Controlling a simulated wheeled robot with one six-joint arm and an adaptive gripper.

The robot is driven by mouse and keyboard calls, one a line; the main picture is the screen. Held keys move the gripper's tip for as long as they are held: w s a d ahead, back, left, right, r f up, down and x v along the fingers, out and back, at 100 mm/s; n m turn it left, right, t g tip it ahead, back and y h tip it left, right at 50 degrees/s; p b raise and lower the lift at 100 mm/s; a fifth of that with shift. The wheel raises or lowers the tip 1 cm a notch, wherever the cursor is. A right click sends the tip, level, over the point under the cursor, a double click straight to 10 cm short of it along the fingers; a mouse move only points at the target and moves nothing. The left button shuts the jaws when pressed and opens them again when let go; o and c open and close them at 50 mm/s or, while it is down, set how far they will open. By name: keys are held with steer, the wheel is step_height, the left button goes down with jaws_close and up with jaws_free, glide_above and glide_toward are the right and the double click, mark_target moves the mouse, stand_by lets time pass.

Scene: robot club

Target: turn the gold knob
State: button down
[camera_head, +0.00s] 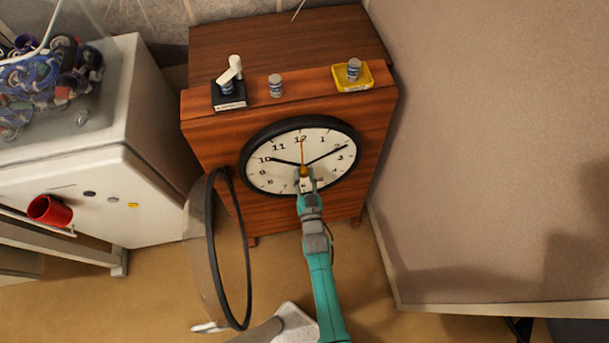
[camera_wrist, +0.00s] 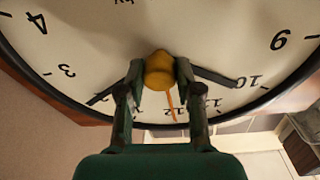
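The gold knob (camera_wrist: 160,70) sits at the centre of a round white clock face (camera_head: 275,173) with a black rim. It also shows in the head view (camera_head: 304,171), partly covered by my gripper. My gripper (camera_head: 305,181) reaches up to the clock's centre. In the wrist view its two fingertips (camera_wrist: 160,77) lie on either side of the knob and appear to press against it. Two black hands point near 10 and 2, and a thin orange hand points near 12. The clock face is upside down in the wrist view.
The clock is set in a wooden cabinet (camera_head: 222,157). Its round glass cover (camera_head: 249,262) hangs open at the left, close to my arm. Small items, including a yellow tray (camera_head: 341,84), stand on top. A white fridge-like box (camera_head: 100,190) is at left, a beige wall (camera_head: 480,150) at right.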

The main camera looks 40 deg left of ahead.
steer(key=shift+m, duration=0.4)
steer(key=m, duration=0.4)
steer(key=shift+h, duration=0.4)
steer(key=m, duration=0.4)
steer(key=shift+r+m+h, duration=0.1)
steer(key=shift+m+h, duration=0.2)
steer(key=shift+m, duration=0.1)
steer(key=m, duration=0.3)
steer(key=shift+m+h, duration=0.4)
steer(key=shift+m+g, duration=0.3)
steer(key=shift+m, duration=1.9)
steer(key=c, duration=0.8)
jaws_free()
steer(key=shift+o, duration=0.2)
